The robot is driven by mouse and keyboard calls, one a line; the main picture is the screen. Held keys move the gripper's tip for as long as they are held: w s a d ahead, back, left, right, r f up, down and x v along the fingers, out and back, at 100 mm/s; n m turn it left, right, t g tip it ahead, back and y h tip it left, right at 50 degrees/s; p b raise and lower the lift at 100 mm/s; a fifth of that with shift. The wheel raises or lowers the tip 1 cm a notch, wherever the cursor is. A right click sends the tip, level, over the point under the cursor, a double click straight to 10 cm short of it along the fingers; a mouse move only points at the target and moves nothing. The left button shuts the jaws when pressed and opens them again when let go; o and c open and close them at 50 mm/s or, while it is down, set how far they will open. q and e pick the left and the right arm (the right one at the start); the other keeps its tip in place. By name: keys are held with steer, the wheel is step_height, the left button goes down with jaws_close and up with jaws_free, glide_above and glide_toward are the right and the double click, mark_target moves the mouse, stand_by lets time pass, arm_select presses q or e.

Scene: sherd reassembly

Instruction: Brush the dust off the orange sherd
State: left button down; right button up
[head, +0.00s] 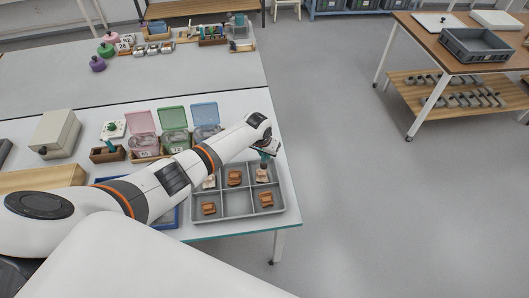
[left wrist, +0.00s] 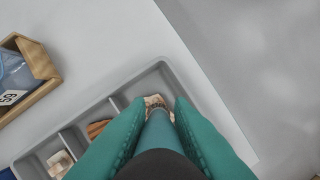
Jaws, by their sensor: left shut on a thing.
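A grey compartment tray (head: 238,212) stands near the table's right end and holds several sherds. Orange-brown sherds lie in the back middle compartment (head: 235,178), front left compartment (head: 208,208) and front right compartment (head: 266,200). A pale, dusty-looking sherd (head: 262,178) lies in the back right compartment, and another pale sherd (head: 209,182) in the back left. My left gripper (head: 265,150) is shut on a teal brush (left wrist: 158,132) above the back right compartment. My right gripper is out of view.
Pink, green and blue lidded boxes (head: 174,118) stand behind the tray. A beige box (head: 54,134) and a wooden board (head: 40,178) are at left. Open floor (head: 370,210) lies right of the table.

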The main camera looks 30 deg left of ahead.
arm_select(q)
step_height(320, 180, up, 3)
steer(key=shift+f+p, duration=0.1)
steer(key=shift+p, duration=0.9)
steer(key=shift+f, duration=0.1)
steer(key=shift+r+p, duration=0.3)
steer(key=shift+r, duration=1.25)
steer(key=shift+f, duration=0.2)
steer(key=shift+f+b, duration=2.55)
steer(key=shift+f, duration=0.75)
steer(key=shift+f+b, duration=0.85)
steer(key=shift+f, duration=0.25)
